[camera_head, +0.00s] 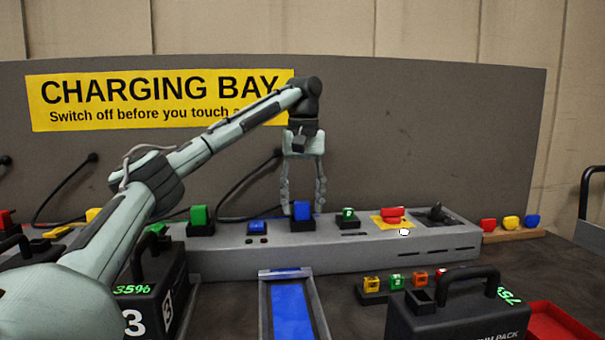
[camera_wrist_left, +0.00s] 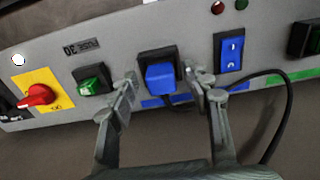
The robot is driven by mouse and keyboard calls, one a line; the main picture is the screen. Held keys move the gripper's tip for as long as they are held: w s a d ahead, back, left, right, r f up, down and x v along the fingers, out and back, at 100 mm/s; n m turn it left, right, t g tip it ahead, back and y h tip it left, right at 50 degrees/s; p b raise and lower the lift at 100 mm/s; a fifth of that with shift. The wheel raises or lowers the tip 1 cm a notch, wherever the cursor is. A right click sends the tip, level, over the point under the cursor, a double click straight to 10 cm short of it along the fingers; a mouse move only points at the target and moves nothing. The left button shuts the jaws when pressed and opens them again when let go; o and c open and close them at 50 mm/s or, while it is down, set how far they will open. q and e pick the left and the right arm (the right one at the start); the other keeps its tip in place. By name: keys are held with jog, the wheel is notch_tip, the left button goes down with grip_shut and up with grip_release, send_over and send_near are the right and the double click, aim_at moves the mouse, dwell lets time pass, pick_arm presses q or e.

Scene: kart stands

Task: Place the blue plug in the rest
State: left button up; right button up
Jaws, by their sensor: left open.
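The blue plug (camera_head: 302,209) sits in a dark socket on top of the long grey charging unit (camera_head: 345,258). It also shows in the left wrist view (camera_wrist_left: 160,77). My left gripper (camera_head: 303,198) points down over it and is open, with one finger on each side. In the left wrist view the fingertips (camera_wrist_left: 163,90) are apart at the plug's sides; I cannot tell whether they touch it. A wooden rest (camera_head: 512,237) at the unit's right end carries a red, a yellow and a blue piece. My right gripper is not in view.
A green plug (camera_head: 199,214), a blue rocker switch (camera_head: 257,227), a small green switch (camera_head: 348,214) and a red knob (camera_head: 392,212) are on the unit. Black battery packs (camera_head: 460,310) stand in front. A blue-floored channel (camera_head: 291,311) lies between them.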

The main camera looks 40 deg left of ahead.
aim_at(303, 203)
pick_arm(q)
notch_tip(303, 203, up, 11)
jog(key=shift+r, duration=0.2)
